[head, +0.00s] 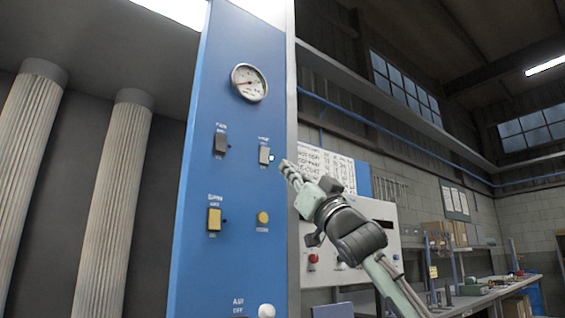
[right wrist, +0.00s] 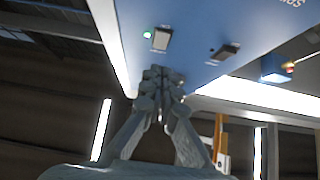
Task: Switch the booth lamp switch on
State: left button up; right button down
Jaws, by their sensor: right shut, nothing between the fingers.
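The blue panel (head: 240,200) holds several switches. The upper right one, which I take for the booth lamp switch (head: 264,155), is a pale rocker in a dark frame. A small lit indicator (head: 271,158) sits at its right edge. In the right wrist view the same rocker (right wrist: 160,39) shows beside a green light (right wrist: 147,35). My right gripper (head: 284,166) is shut and empty, its fingertips just right of and slightly below the switch. In the right wrist view the fingertips (right wrist: 162,74) point at the panel below the rocker; contact is unclear. My left gripper is out of view.
A grey switch (head: 221,143) with a dark indicator is to the left. A yellow switch (head: 214,219) and yellow button (head: 263,218) are below, a gauge (head: 249,83) above. A white control box (head: 375,245) stands behind my right arm. Pale ribbed columns (head: 112,200) are left.

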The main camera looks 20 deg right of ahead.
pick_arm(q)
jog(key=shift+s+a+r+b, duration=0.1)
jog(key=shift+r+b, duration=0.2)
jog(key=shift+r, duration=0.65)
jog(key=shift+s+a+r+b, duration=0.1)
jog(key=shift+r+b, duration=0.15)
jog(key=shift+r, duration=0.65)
pick_arm(e)
jog(key=shift+s+d+f, duration=0.2)
jog(key=shift+s+f, duration=0.2)
jog(key=shift+f, duration=0.45)
jog(key=shift+s+d+f, duration=0.15)
jog(key=shift+s+f, duration=0.3)
jog(key=shift+f, duration=0.4)
jog(key=shift+s+d+f, duration=0.2)
jog(key=shift+s+f, duration=0.2)
jog(key=shift+f, duration=0.45)
